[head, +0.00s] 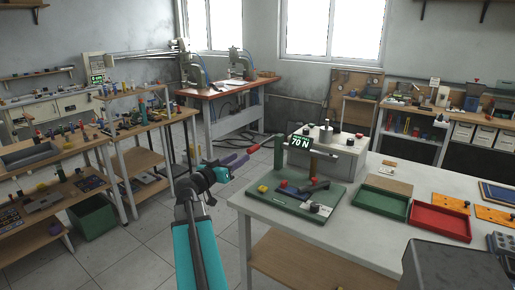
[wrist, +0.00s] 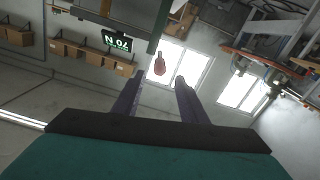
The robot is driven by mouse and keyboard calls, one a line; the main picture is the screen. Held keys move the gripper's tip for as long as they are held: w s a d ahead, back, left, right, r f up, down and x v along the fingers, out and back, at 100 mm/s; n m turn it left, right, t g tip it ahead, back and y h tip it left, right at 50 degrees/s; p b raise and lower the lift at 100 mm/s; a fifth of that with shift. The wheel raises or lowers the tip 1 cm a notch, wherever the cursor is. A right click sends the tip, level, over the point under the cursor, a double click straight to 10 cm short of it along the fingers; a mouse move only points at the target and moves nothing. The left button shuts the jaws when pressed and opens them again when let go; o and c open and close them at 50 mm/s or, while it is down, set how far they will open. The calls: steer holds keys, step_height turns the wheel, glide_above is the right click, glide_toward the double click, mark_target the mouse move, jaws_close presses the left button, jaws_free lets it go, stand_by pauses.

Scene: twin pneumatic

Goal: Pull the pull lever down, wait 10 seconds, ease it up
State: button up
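The red handle (head: 253,149) of what looks like the pull lever shows in the head view just right of my gripper's tips, left of a green post. In the wrist view the red handle (wrist: 160,65) lies ahead of the gap between the fingers, apart from them. My gripper (head: 241,159) is open, its purple fingers spread and empty; they also show in the wrist view (wrist: 158,80). A display (head: 299,141) reading 70 N is mounted beside the post (head: 278,153); the display (wrist: 118,44) appears upside down in the wrist view. The lever's arm is not clear.
The green base (head: 300,205) stands on the white table's left end, with yellow, red and black parts on it. A green tray (head: 382,203) and a red tray (head: 440,221) are to its right. Free floor (head: 140,245) lies left of the table.

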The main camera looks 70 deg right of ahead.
mark_target(258, 145)
steer(key=p+x, duration=0.3)
steer(key=x, duration=0.8)
steer(key=shift+d, duration=0.3)
steer(key=shift+p+x, duration=0.5)
steer(key=shift+x, duration=0.6)
jaws_close()
steer(key=shift+s+a+f, duration=0.1)
